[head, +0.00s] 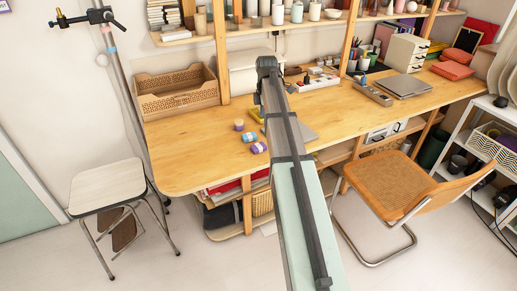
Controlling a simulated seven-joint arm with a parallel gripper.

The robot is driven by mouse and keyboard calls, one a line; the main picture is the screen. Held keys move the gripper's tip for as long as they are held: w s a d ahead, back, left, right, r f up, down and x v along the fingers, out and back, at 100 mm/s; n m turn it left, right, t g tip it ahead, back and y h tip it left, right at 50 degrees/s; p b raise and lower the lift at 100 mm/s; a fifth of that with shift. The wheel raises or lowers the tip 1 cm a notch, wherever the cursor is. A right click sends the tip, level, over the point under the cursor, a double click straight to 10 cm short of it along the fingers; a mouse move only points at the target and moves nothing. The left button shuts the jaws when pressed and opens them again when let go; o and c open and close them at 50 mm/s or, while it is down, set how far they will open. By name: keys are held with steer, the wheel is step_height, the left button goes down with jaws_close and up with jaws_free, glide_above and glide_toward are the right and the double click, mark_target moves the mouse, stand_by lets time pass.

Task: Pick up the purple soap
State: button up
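A small purple item with a pale band (259,147), which may be the purple soap, lies near the front edge of the wooden desk, just left of my arm. A small purple and tan item (239,125) stands a little farther back, and it could also be the soap. They are too small to tell apart surely. My arm reaches from the bottom of the head view up over the desk, ending in a dark joint. My gripper's fingers do not show; the arm seems to hide them.
A blue item (249,137) lies between the purple ones. A yellow item (256,114) and grey laptop-like slab (300,131) lie close to my arm. A wicker crate (178,104) stands at the back left. The desk's left front is bare. A stool (106,187) and chair (385,184) stand in front.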

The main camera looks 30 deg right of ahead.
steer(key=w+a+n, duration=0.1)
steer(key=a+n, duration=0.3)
glide_above(255, 147)
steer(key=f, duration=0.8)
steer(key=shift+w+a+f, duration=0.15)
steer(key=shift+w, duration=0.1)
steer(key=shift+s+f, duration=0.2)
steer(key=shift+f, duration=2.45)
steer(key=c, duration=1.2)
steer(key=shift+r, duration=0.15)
